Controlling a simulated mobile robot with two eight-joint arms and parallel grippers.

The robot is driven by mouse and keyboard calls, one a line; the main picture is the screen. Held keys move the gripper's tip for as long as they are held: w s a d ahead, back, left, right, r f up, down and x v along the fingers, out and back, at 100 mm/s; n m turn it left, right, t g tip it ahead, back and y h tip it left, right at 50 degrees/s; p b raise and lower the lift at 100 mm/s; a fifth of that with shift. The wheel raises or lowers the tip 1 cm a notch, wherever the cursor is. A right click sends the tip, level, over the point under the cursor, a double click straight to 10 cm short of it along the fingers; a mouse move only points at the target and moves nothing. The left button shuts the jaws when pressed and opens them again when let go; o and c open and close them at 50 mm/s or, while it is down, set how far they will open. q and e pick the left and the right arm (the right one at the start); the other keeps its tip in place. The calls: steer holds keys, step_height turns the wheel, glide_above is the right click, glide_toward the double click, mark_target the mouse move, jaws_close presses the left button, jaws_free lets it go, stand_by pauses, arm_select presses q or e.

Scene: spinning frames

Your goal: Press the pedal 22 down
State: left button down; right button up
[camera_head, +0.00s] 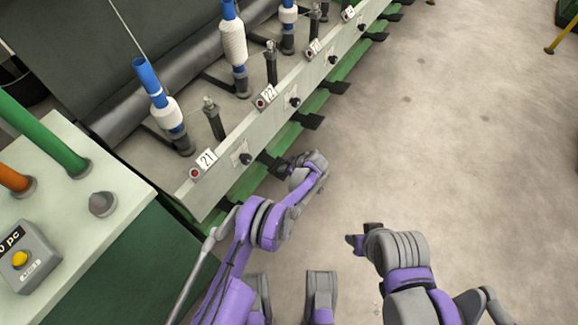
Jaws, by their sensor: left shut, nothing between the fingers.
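The number plate 22 (268,95) is on the pale front rail of the spinning frame. A dark pedal (312,121) sticks out low beside it, past a round dark knob (294,101); it appears to be pedal 22. My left gripper (298,163) is shut and empty, low by the frame's edge, nearer than that pedal and beside the dark pedal (272,166) near plate 21 (206,159). A gap shows between it and pedal 22. My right gripper (360,241) is over open floor, away from the pedals; its fingers are too small to read.
More dark pedals (338,87) continue along the green lower rail (245,187) toward the back. Bobbins (165,110) stand on the frame. A button box (28,258) is at the lower left.

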arm_select(q)
steer(key=s+d+r+p, duration=0.2)
steer(key=s+d+r, duration=0.1)
steer(key=d, duration=0.3)
steer(key=shift+s+r, duration=0.3)
steer(key=shift+s, duration=0.4)
stand_by(1.6)
